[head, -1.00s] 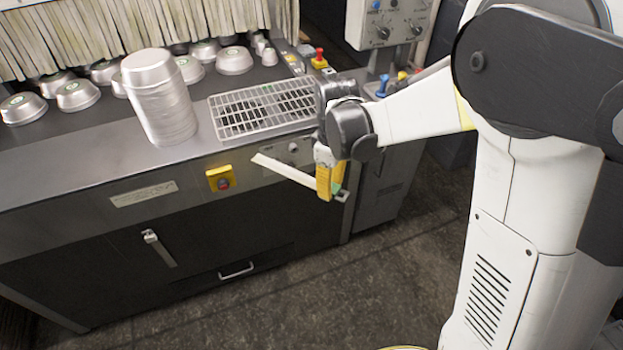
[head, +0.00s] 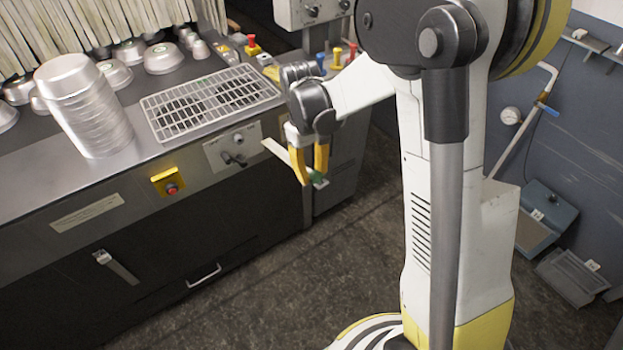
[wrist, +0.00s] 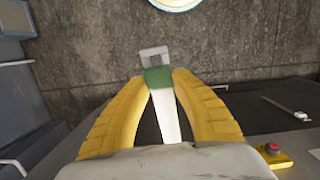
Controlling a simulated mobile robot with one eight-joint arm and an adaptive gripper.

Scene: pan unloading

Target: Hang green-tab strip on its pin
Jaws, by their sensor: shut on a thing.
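My gripper (head: 309,176) has yellow fingers and is shut on the green-tab strip (head: 275,149), a long pale strip. The strip slants in front of the machine's right end, its free pale end up and left. In the wrist view, the green tab (wrist: 158,79) sits between the fingertips of my gripper (wrist: 158,84). A pale end piece with a square hole (wrist: 153,52) sticks out past the tab, with nothing through the hole. The strip's pale body (wrist: 166,118) runs back between the fingers. I cannot make out which pin is meant for it.
A yellow box with a red button (head: 167,182) and a knob panel (head: 232,147) sit above. A pan stack (head: 88,110) and a wire rack (head: 210,102) stand on top. The floor (head: 270,290) in front is clear.

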